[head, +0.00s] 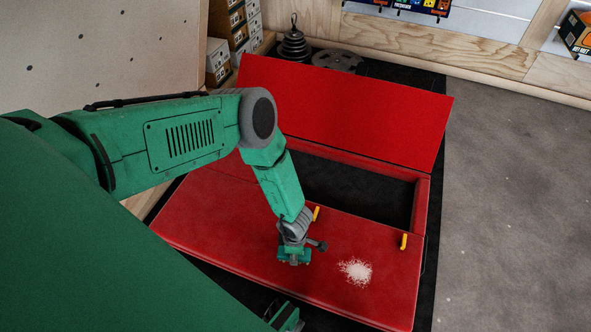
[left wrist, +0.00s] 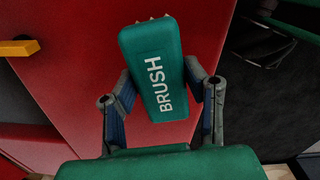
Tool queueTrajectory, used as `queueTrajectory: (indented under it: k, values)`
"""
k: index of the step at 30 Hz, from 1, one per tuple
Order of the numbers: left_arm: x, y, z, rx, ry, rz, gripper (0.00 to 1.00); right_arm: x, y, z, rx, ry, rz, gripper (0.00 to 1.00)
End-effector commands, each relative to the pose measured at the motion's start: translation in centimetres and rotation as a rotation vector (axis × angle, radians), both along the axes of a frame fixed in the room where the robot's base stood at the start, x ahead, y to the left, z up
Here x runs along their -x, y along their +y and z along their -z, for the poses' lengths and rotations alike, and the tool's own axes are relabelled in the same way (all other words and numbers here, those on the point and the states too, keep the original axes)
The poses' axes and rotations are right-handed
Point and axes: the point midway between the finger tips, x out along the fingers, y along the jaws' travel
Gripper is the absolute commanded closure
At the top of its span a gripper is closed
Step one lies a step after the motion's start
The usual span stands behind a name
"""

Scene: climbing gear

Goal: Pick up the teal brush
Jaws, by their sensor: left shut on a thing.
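The teal brush (left wrist: 154,72) shows in the left wrist view, with "BRUSH" in white letters along it and pale bristle tips at its far end. My left gripper (left wrist: 162,100) is shut on the brush, with a finger on either side of it. In the head view my left gripper (head: 294,256) is low over the front part of the red mat, and a teal piece shows at its tip. I cannot tell whether the brush touches the mat.
The red mat (head: 210,222) has a raised red flap (head: 350,105) behind a dark open cavity (head: 350,190). A white powder patch (head: 356,271) lies right of my gripper. Yellow tabs (head: 404,241) mark the edge. Grey floor (head: 520,200) at right is clear.

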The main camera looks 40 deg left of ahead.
Motion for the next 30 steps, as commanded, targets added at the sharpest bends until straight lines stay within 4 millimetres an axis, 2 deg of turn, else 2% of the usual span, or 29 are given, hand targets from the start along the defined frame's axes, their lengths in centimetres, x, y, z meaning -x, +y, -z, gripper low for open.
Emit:
queueTrajectory:
  k: [1, 6, 15, 21, 25, 30]
  values:
    - [-0.2, 0.0, -2.3, 0.001, -0.003, 0.001, 0.92, 0.0, 0.0, -1.6, 0.000, 0.000, 0.000, 0.60]
    - [-0.3, -0.1, -8.3, 0.002, -0.003, 0.001, 0.92, -0.1, 0.0, -5.1, 0.000, -0.001, 0.000, 0.60]
    - [-0.2, -0.1, -17.8, 0.002, -0.002, 0.000, 0.92, -0.1, 0.0, -9.0, 0.000, 0.000, 0.000, 0.60]
    - [-0.2, -0.1, -22.0, 0.002, -0.003, 0.001, 0.92, -0.1, 0.0, -10.4, 0.000, 0.000, 0.000, 0.60]
    - [-0.2, -0.1, -23.5, 0.001, -0.003, 0.001, 0.92, -0.1, 0.0, -10.8, 0.000, 0.000, 0.000, 0.60]
    - [-0.1, -0.1, -24.3, 0.000, -0.001, 0.000, 0.92, 0.0, 0.0, -11.0, 0.000, 0.000, 0.000, 0.60]
